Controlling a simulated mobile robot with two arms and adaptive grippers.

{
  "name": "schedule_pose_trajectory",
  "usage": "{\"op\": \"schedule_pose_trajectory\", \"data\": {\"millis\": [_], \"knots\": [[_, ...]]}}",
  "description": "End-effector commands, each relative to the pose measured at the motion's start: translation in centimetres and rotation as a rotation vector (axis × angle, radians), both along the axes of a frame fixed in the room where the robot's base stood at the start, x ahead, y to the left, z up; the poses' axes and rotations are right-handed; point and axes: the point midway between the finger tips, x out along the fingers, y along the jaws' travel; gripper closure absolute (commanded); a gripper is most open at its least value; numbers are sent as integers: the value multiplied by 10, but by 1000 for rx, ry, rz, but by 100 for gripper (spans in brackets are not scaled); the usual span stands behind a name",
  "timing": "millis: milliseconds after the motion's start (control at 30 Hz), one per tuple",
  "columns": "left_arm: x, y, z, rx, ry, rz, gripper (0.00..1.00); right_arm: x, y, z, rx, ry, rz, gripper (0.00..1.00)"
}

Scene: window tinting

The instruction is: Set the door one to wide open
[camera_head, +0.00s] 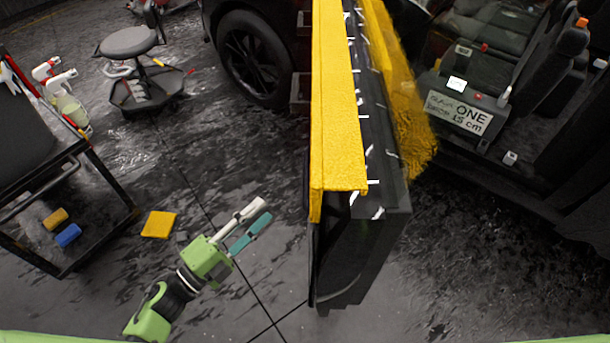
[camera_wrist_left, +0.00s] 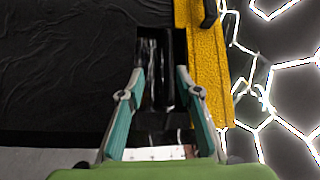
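The dark car door (camera_head: 350,260) stands swung out from the car, seen from above. A yellow cover (camera_head: 338,100) lies along its top edge. A sign reading ONE (camera_head: 460,113) sits in the car opening to its right. My left gripper (camera_head: 258,214) is left of the door, apart from it in the head view, with its fingers spread. In the left wrist view the gripper (camera_wrist_left: 160,74) is open, with a dark glossy upright part (camera_wrist_left: 158,80) showing between or beyond the fingers. I cannot tell whether they touch it. My right gripper is not in view.
A black cart (camera_head: 98,203) with spray bottles stands at the left. A stool (camera_head: 130,42) is at the upper left. A yellow square (camera_head: 158,224) lies on the floor near my left arm. The dark floor left of the door is otherwise mostly clear.

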Motion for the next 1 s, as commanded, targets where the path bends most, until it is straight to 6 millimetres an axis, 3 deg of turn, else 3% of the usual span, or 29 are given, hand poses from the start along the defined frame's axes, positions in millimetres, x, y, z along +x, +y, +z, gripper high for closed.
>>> {"op": "schedule_pose_trajectory", "data": {"millis": [167, 700, 1000], "knots": [[-2, -15, 20, 25, -67, -43, 68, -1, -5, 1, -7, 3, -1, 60], [70, -87, 35, 20, -63, -41, 68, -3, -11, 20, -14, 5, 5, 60], [89, -106, 36, 22, -61, -40, 68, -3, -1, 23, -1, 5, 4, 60]]}}
